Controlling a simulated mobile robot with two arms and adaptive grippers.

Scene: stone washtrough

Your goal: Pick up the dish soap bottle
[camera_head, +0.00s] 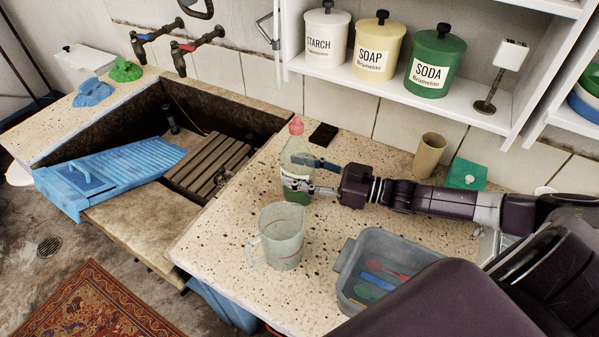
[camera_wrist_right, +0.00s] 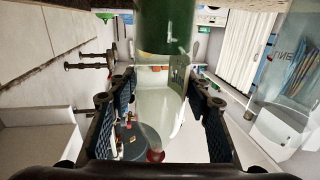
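The dish soap bottle (camera_head: 298,160) is clear, with green liquid low inside and a reddish-pink cap. It stands upright on the speckled counter beside the trough. My right gripper (camera_head: 298,174) reaches it from the right, one finger behind it and one in front. In the right wrist view the bottle (camera_wrist_right: 160,95) lies between the two padded fingers of my right gripper (camera_wrist_right: 161,85), green end at the top, cap at the bottom. Whether both pads press on it cannot be told. My left gripper is not in view.
A clear measuring jug (camera_head: 284,240) stands close in front of the bottle. A grey tub (camera_head: 350,262) with coloured utensils is to its right. A dark block (camera_head: 323,134) lies behind, and a tan cup (camera_head: 429,155) stands beyond my arm. The shelf (camera_head: 400,85) overhangs the back.

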